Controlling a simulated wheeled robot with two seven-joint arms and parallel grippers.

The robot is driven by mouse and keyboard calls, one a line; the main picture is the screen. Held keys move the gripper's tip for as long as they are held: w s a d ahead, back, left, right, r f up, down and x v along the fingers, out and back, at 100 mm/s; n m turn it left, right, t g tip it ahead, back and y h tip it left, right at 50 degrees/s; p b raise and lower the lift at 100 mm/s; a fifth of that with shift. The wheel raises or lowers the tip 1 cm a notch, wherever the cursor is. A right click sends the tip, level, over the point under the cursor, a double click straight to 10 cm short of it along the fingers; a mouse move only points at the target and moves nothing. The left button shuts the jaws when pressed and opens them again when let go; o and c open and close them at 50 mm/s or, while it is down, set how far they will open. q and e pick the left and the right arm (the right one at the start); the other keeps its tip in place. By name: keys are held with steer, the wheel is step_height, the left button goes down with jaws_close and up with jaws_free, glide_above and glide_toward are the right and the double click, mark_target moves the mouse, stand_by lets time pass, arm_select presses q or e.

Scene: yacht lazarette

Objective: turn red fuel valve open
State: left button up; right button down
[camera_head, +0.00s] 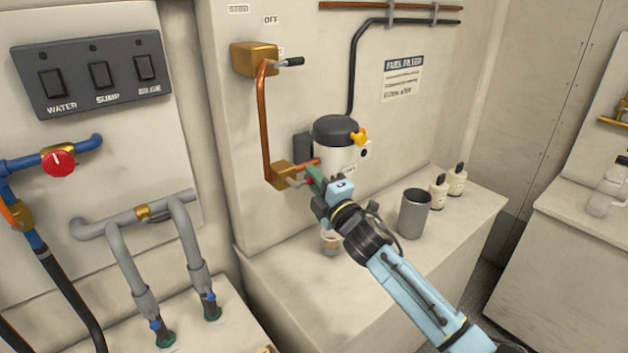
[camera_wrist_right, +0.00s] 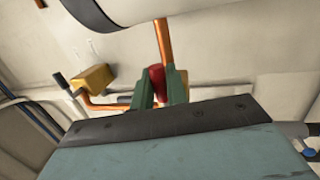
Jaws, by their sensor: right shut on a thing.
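A brass valve body (camera_head: 283,177) sits at the lower end of a vertical copper pipe (camera_head: 264,120) on the wall, left of the white fuel filter (camera_head: 338,152). My right gripper (camera_head: 314,178) is at this valve, with its green fingers just right of the brass body. In the right wrist view, my right gripper (camera_wrist_right: 158,92) is shut on a red handle (camera_wrist_right: 156,80) held between its green fingers. The fingers hide much of the handle, so its exact angle is unclear. My left gripper does not show.
A brass valve (camera_head: 255,58) with a black-tipped lever is above, by an OFF label. A grey cup (camera_head: 414,213) and small bottles (camera_head: 438,191) stand right of my arm. A red round knob (camera_head: 58,163) is on blue pipes at left. The front counter has bare room.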

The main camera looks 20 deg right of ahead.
stand_by(0.3)
steer(key=c, duration=1.4)
jaws_free()
steer(key=shift+c, duration=0.2)
steer(key=b+v, duration=0.2)
steer(key=v, duration=1.1)
steer(key=shift+s, duration=0.15)
steer(key=shift+f, duration=0.1)
